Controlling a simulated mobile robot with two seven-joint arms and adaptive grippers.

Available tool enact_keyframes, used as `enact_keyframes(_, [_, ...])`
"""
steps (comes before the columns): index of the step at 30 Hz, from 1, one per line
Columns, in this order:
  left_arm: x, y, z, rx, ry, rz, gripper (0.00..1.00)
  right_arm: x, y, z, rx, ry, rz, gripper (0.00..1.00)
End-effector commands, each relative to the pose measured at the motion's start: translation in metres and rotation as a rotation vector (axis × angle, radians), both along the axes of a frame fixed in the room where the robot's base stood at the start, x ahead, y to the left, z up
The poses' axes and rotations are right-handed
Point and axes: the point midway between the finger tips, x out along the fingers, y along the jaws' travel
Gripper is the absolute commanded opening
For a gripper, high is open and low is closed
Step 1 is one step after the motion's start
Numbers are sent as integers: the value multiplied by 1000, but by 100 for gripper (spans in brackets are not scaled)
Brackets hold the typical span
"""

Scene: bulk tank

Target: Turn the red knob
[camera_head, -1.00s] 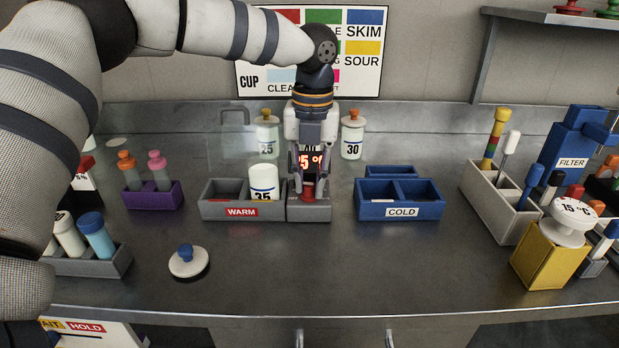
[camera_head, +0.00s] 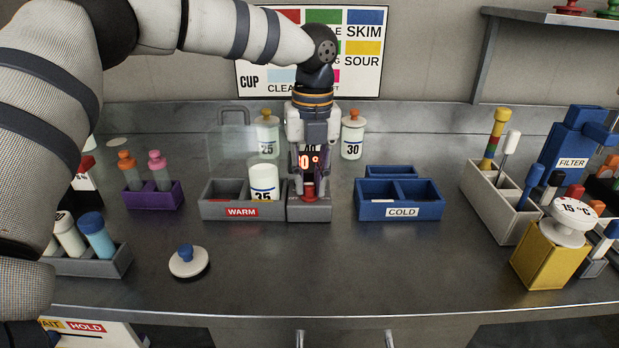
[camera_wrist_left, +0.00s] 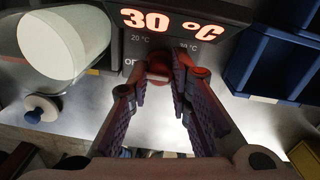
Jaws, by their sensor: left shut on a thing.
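The red knob (camera_head: 309,190) sits on the grey control box (camera_head: 322,210) at the right end of the warm holder. My left gripper (camera_head: 309,186) comes down from above with its fingers around the knob, shut on it. In the left wrist view the knob (camera_wrist_left: 158,66) shows partly between the two fingertips (camera_wrist_left: 160,82). The lit red display (camera_wrist_left: 170,22) above it reads 30 °C there, with printed marks below it. In the head view the fingers partly cover the display. My right gripper is not in view.
The grey WARM holder (camera_head: 241,212) with a white bottle labelled 35 (camera_head: 263,181) stands just left of the box. The blue COLD tray (camera_head: 402,212) is to the right. A blue-knobbed white lid (camera_head: 188,262) lies in front. The front middle counter is clear.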

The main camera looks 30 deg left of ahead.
Motion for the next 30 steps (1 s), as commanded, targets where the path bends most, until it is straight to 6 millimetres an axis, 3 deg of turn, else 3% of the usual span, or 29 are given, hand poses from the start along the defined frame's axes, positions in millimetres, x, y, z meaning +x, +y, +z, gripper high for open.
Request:
enact_keyframes(1, [0,-1,-1,-1,3,-1,0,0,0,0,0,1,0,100])
enact_keyframes(2, [0,-1,-1,-1,3,-1,25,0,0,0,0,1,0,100])
enact_keyframes(4, [0,-1,-1,-1,2,-1,40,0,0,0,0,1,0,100])
enact_keyframes(14, [1,0,4,0,-1,-1,40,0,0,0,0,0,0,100])
enact_keyframes(17, [2,-1,23,0,-6,0,40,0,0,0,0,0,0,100])
enact_keyframes(24, [3,-3,87,1,-4,0,40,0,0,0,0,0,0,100])
enact_keyframes(30, [3,-3,116,0,0,-1,40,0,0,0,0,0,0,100])
